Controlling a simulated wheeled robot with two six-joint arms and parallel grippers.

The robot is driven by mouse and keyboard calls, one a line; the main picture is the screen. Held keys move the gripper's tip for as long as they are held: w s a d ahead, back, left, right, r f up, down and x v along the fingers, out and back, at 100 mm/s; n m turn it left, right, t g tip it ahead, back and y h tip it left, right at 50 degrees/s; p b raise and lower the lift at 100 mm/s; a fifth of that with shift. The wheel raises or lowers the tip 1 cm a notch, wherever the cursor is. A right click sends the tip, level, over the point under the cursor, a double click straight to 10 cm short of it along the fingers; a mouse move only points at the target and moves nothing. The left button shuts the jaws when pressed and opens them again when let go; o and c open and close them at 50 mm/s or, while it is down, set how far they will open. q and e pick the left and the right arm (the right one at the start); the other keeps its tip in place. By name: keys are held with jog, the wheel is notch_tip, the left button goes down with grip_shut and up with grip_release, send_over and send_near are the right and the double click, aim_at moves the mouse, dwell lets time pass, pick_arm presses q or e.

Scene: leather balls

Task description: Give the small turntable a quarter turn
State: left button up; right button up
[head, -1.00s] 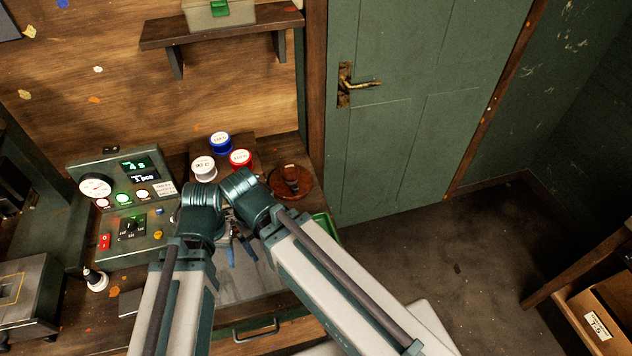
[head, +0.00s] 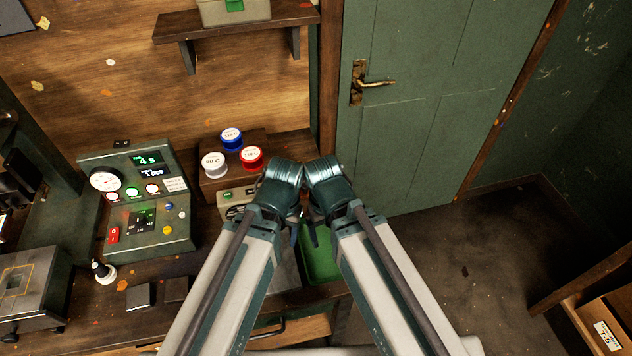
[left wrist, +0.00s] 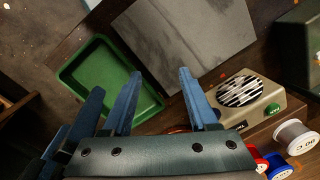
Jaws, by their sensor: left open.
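The small turntable, a round reddish-brown wooden disc in the earlier head view, is hidden behind my arms in the head view now. In the left wrist view only a thin reddish edge shows behind the gripper, and I cannot tell whether it is the turntable. My left gripper (left wrist: 160,76) is open, its two blue fingers apart with nothing between them. The fingers extend over the bench between the green tray (left wrist: 68,74) and the striped-grille box (left wrist: 275,107). My right gripper (head: 314,236) is close beside the left; its jaws are mostly hidden.
White (head: 213,165), red (head: 251,158) and blue (head: 231,139) labelled spools stand on a wooden block behind the grille box. A control panel (head: 180,235) with lit buttons stands to the left. A grey plate (left wrist: 190,40) lies beside the tray. A green door is behind.

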pick_arm(q)
notch_tip(320, 180, up, 7)
jog(key=n+h+p, duration=0.1)
jog(key=n+p, duration=0.1)
jog(key=p, duration=0.5)
send_over(305, 185)
jog(key=shift+s, duration=0.1)
pick_arm(e)
notch_tip(305, 185, up, 7)
pick_arm(q)
jog(key=shift+f, duration=0.15)
pick_arm(e)
jog(key=shift+f, duration=0.1)
pick_arm(q)
notch_tip(305, 185, down, 14)
jog(key=b, duration=1.3)
jog(key=shift+r+b, duration=0.2)
jog(key=shift+b, duration=0.2)
pick_arm(e)
notch_tip(305, 185, down, 14)
jog(key=shift+r, duration=0.2)
pick_arm(q)
grip_shut()
